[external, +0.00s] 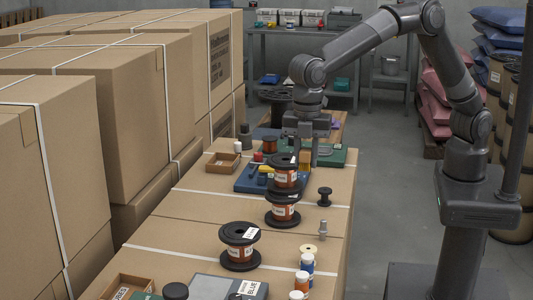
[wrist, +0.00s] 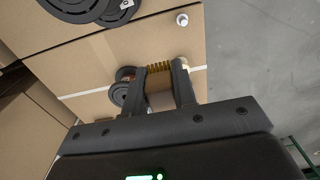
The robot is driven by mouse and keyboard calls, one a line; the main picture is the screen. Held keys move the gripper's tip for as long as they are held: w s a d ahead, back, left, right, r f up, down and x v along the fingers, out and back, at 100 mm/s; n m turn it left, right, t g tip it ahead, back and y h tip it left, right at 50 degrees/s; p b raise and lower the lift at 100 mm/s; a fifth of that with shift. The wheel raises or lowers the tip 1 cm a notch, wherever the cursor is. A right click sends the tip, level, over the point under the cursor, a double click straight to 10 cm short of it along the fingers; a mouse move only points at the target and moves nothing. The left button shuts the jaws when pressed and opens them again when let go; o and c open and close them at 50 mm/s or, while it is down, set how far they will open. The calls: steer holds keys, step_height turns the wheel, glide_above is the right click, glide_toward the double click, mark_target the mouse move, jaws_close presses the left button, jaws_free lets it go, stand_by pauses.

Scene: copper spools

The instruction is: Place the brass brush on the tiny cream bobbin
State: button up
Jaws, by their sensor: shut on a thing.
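My gripper (external: 305,150) is above the far part of the box-top surface, pointing down. In the wrist view its fingers (wrist: 160,72) are shut on the brass brush (wrist: 160,68), whose golden bristles show between the fingertips. The brush is hard to make out in the external view. The tiny cream bobbin (external: 308,248) stands on the near right part of the cartons, behind an orange-and-blue bottle and well nearer the camera than my gripper. I cannot make it out in the wrist view.
Black-flanged copper spools (external: 240,245) stand along the cartons, two stacked (external: 284,190) near my gripper. A small black bobbin (external: 324,195) and a grey metal piece (external: 323,230) stand at the right. Bottles (external: 302,281) crowd the near edge. Tall cartons (external: 120,110) line the left.

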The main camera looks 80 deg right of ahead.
step_height(320, 180, down, 4)
steer(key=f, duration=0.1)
glide_above(309, 247)
step_height(309, 247, down, 6)
steer(key=shift+f, duration=0.1)
steer(key=shift+d+f, duration=0.1)
steer(key=shift+f, duration=1.85)
steer(key=shift+f, duration=0.1)
steer(key=o, duration=1)
step_height(309, 247, up, 12)
